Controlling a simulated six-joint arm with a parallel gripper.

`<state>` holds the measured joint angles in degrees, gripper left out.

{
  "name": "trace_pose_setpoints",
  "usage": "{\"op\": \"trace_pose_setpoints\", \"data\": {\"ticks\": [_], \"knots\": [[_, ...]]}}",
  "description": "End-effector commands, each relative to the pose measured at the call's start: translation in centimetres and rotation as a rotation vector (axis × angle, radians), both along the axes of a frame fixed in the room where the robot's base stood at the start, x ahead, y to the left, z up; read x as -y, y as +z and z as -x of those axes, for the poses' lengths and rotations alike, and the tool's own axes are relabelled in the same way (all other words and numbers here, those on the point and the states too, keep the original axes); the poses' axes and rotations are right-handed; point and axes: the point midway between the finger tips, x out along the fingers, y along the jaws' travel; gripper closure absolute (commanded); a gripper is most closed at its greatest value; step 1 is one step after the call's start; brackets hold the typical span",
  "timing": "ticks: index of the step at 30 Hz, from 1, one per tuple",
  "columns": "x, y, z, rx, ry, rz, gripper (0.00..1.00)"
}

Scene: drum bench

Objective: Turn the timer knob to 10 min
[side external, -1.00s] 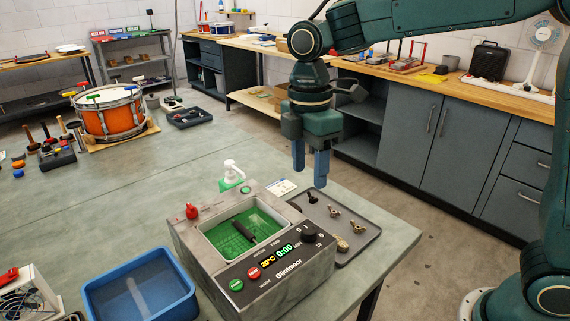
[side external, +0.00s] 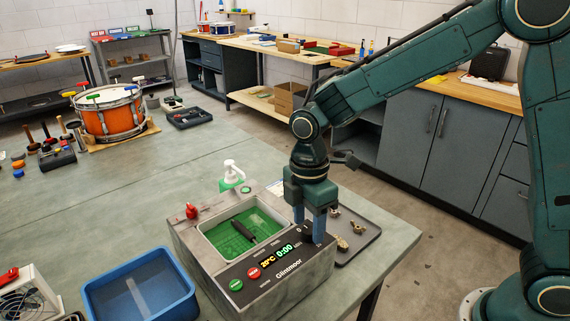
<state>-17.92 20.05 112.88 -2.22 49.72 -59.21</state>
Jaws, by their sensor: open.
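The grey Glintmoor machine (side external: 268,290) stands near the table's front edge, with a green-lined basin holding a dark bar. Its display (side external: 276,256) reads 35°C and 0:00. A red button and a green button sit left of the display. The black timer knob (side external: 306,238) is at the right end of the panel, mostly hidden by my gripper. My gripper (side external: 310,236) points down with its blue fingers open at the knob. One finger shows on each side of it; I cannot tell whether they touch it.
A grey tray (side external: 368,236) with small metal parts lies right of the machine, close to my gripper. A blue bin (side external: 139,290) stands at left. The table's left middle is clear.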

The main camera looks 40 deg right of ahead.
Motion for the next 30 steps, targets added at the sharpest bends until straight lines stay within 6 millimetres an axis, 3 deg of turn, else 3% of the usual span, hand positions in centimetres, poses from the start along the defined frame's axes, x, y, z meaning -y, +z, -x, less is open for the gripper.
{"op": "trace_pose_setpoints", "data": {"ticks": [13,14,18,21,30], "knots": [[-0.01,-0.9,0.06,0.001,0.0,0.0,0.5],[-0.01,-0.9,0.06,0.001,0.0,0.0,0.52],[-0.01,-0.89,0.05,0.001,0.0,0.0,0.8],[-0.01,-0.88,0.05,0.001,0.0,0.0,0.95],[0.01,-0.86,0.05,0.0,-0.022,0.0,0.95]]}}
